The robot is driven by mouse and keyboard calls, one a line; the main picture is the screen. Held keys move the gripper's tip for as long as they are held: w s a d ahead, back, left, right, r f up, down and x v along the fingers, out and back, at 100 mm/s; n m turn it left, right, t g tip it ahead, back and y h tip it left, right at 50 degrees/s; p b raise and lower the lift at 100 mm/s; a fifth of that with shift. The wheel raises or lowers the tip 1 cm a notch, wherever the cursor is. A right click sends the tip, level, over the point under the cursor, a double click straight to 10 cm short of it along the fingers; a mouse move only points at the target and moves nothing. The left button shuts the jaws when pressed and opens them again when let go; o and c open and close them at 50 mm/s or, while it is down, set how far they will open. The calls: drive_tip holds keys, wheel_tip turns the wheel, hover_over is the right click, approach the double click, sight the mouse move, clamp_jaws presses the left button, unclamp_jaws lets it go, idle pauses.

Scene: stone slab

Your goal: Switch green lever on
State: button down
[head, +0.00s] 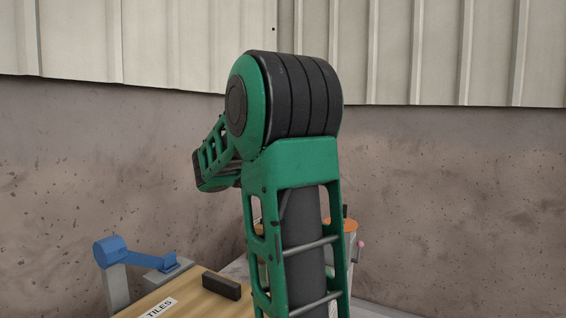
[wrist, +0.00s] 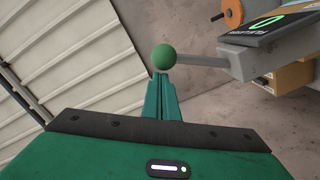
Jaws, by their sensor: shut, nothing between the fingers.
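The green lever shows in the wrist view as a round green knob (wrist: 164,57) on a grey rod (wrist: 202,61). The rod runs right to a grey housing (wrist: 246,63). My gripper (wrist: 161,77) is shut, with nothing between its green fingers. The fingertips point at the knob and overlap its lower edge in the picture; I cannot tell if they touch it. In the head view my own arm fills the middle and hides the gripper; I cannot make out the lever there.
A black panel with a lit green symbol (wrist: 264,23) sits on the housing, beside an orange round part (wrist: 233,12). In the head view, a blue lever device (head: 128,254) stands left of a wooden box labelled TILES (head: 157,308), with a black block (head: 221,287) on top. A wall rises behind.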

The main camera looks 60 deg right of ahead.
drive_tip(key=shift+s+f, duration=0.15)
drive_tip(key=shift+s, duration=0.2)
idle(0.3)
drive_tip(key=a, duration=1.1)
drive_tip(key=shift+r, duration=0.2)
drive_tip(key=shift+d, duration=0.1)
